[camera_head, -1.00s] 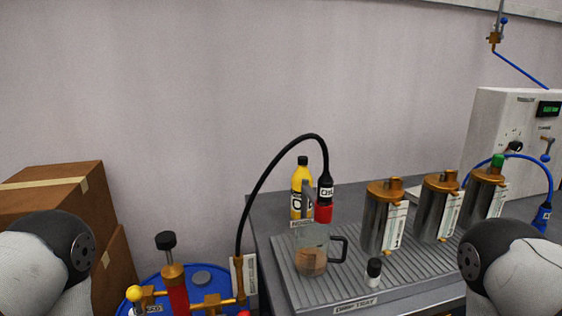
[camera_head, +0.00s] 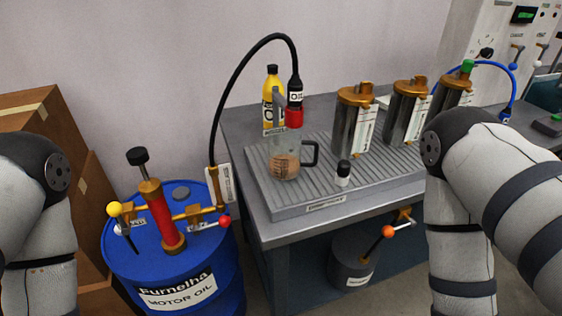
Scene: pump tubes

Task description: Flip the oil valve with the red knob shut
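The red knob (camera_head: 225,221) is on a small lever at the right end of the brass pipe (camera_head: 190,216) on top of the blue motor oil drum (camera_head: 172,285). A yellow knob (camera_head: 114,209) is on another lever at the pipe's left end. A red hand pump (camera_head: 160,215) with a black top stands between them. Whether the red-knob valve is open or shut is too small to tell. My two arms come in at the left and right edges. Neither gripper shows in the picture.
A grey bench (camera_head: 262,232) with a ribbed drip tray (camera_head: 262,190) stands right of the drum, bearing a glass jug (camera_head: 284,166) and several metal canisters (camera_head: 353,125). Under it is a dark container (camera_head: 352,262) with an orange-knob lever. Cardboard boxes (camera_head: 80,165) stand left. A black hose arches over the bench.

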